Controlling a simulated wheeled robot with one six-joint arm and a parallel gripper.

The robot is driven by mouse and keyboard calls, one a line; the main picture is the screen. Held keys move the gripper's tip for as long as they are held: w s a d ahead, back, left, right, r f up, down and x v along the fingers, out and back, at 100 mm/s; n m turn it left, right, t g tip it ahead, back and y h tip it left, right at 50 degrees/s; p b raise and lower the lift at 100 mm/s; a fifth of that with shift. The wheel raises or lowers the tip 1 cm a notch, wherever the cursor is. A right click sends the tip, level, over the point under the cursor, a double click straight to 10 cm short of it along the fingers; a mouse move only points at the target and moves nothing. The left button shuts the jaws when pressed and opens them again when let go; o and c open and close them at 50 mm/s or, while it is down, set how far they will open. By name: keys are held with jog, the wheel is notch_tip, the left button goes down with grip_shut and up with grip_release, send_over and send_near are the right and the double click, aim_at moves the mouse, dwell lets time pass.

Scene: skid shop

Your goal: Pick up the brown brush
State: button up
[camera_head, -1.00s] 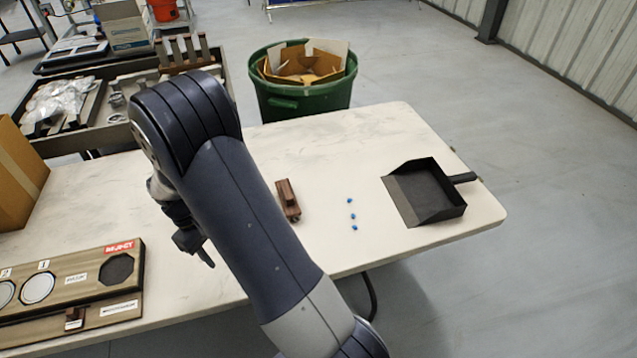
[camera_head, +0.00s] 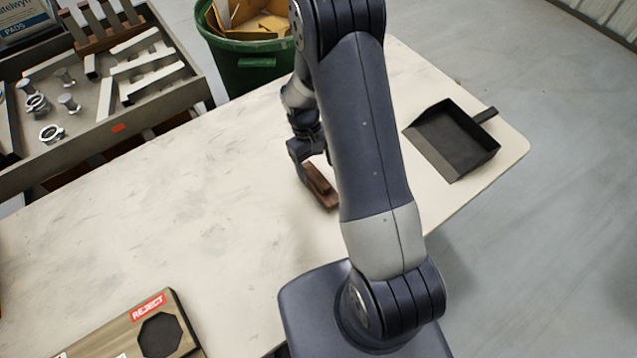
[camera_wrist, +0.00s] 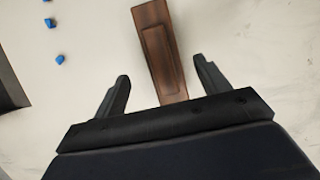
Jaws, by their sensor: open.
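The brown brush (camera_head: 320,186) lies on the pale table, partly hidden by my arm in the head view. In the wrist view the brush (camera_wrist: 160,52) runs up from between the fingers, its near end between them and its far end at the top edge. My gripper (camera_wrist: 160,88) is open, with one finger on each side of the brush and a gap on both sides. In the head view my gripper (camera_head: 309,165) is at the brush's far end, mostly hidden by the arm. I cannot tell its exact height above the table.
A black dustpan (camera_head: 452,138) lies on the table to the right. Several small blue pieces (camera_wrist: 54,42) lie left of the brush in the wrist view. A green bin (camera_head: 240,68) stands behind the table. A board with a REJECT label (camera_head: 148,307) is at the front left.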

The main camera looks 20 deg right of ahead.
aim_at(319, 177)
jog(key=shift+p+x, duration=0.95)
jog(key=shift+x, duration=1.9)
jog(key=shift+s+a, duration=0.1)
jog(key=shift+s, duration=0.05)
jog(key=shift+c, duration=0.5)
jog(key=c, duration=1)
jog(key=shift+c, duration=0.2)
jog(key=shift+r, duration=0.2)
notch_tip(319, 177, up, 10)
jog(key=shift+f+b, duration=0.15)
jog(key=shift+b, duration=0.8)
